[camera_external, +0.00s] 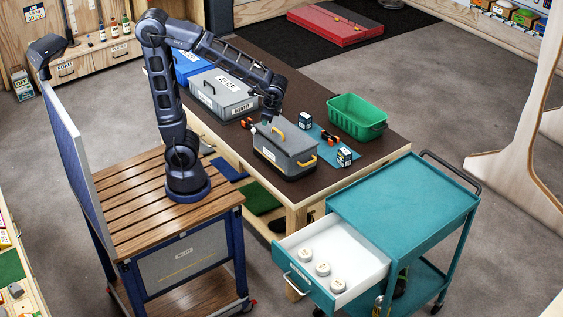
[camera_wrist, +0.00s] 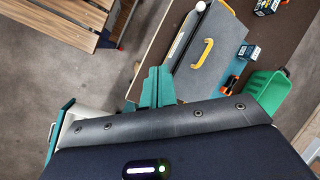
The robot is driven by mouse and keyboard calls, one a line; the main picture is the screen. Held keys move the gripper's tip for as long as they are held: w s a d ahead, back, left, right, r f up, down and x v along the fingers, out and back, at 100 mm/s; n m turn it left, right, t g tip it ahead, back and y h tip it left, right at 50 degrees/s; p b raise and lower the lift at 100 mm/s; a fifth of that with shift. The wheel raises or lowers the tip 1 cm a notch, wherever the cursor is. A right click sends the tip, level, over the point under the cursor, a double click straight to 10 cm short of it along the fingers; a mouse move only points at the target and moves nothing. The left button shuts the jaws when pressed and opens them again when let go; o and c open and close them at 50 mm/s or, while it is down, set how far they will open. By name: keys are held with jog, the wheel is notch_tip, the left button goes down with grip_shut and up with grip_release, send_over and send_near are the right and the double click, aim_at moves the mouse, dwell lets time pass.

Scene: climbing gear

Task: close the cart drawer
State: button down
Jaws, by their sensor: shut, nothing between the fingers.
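The teal cart (camera_external: 400,212) stands at the front right. Its drawer (camera_external: 345,255) is pulled out toward the lower left, showing a white inside with three round white items. The drawer front has a pale bar handle (camera_external: 301,281). Part of the drawer (camera_wrist: 62,125) shows at the lower left of the wrist view, mostly hidden behind my wrist. My gripper (camera_external: 267,120) is over the table by the grey toolbox, well away from the drawer. Its teal fingers (camera_wrist: 155,84) are together and empty in the wrist view.
The grey toolbox (camera_external: 282,158) with yellow handles stands at the table's (camera_external: 372,126) front edge. A green bin (camera_external: 357,117), small boxes (camera_external: 345,157) and a grey case (camera_external: 222,96) are also on the table. Open floor lies left of the drawer.

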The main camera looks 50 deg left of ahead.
aim_at(332, 237)
jog(key=s+d+f+m+t+y, duration=0.25)
jog(key=d+f+m, duration=0.3)
jog(key=d, duration=0.35)
jog(key=s+d+f+m+t+y, duration=0.1)
jog(key=s+d+f+m+t, duration=0.25)
jog(key=d+f, duration=0.45)
jog(key=s+d+f+m+t+y, duration=0.25)
jog(key=s+d+f+m, duration=0.2)
jog(key=d, duration=0.65)
jog(key=s+d+f+m+t+h, duration=0.45)
jog(key=s+f+m, duration=0.25)
jog(key=s+f, duration=0.45)
jog(key=s+d+f+m+t+h, duration=0.5)
jog(key=s+f, duration=0.4)
jog(key=s, duration=0.5)
jog(key=shift+m+h, duration=0.55)
jog(key=w, duration=0.4)
jog(key=w+a, duration=0.1)
jog(key=w, duration=0.9)
jog(key=shift+a+r, duration=0.1)
jog(key=shift+a, duration=0.15)
jog(key=w, duration=2.8)
jog(key=shift+w, duration=0.2)
jog(key=shift+w+r, duration=0.1)
jog(key=shift+w, duration=0.4)
